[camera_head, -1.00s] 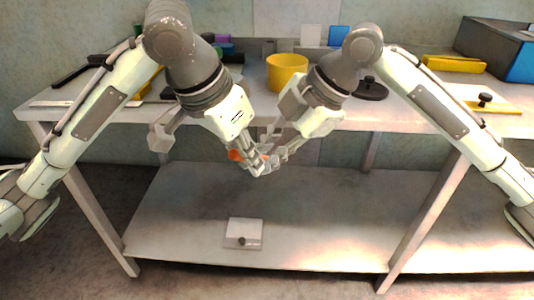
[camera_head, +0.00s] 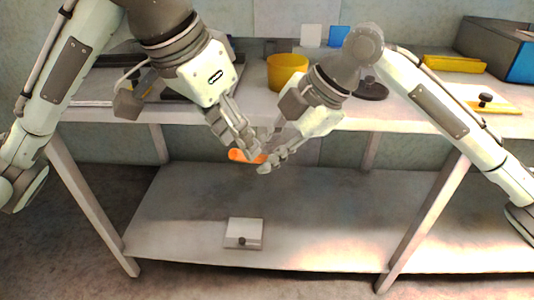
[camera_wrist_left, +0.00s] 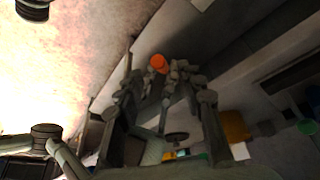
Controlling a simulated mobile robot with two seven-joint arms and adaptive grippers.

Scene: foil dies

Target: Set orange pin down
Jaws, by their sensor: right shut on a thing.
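The orange pin (camera_head: 240,155) is held level in the air in front of the table's front edge. My right gripper (camera_head: 266,160) is shut on its right part, and the left end sticks out. In the left wrist view the pin's round orange end (camera_wrist_left: 158,63) shows beside the right gripper's fingers (camera_wrist_left: 180,75). My left gripper (camera_head: 245,143) is just above the pin in the head view. In the left wrist view its fingers (camera_wrist_left: 166,105) stand apart with nothing clearly between them, so it looks open. Whether a left finger still touches the pin cannot be told.
A yellow pot (camera_head: 287,72) stands on the tabletop behind the grippers, with a dark round lidded thing (camera_head: 371,89) to its right. A white plate with a knob (camera_head: 243,234) lies on the lower shelf (camera_head: 330,215), which is otherwise mostly bare.

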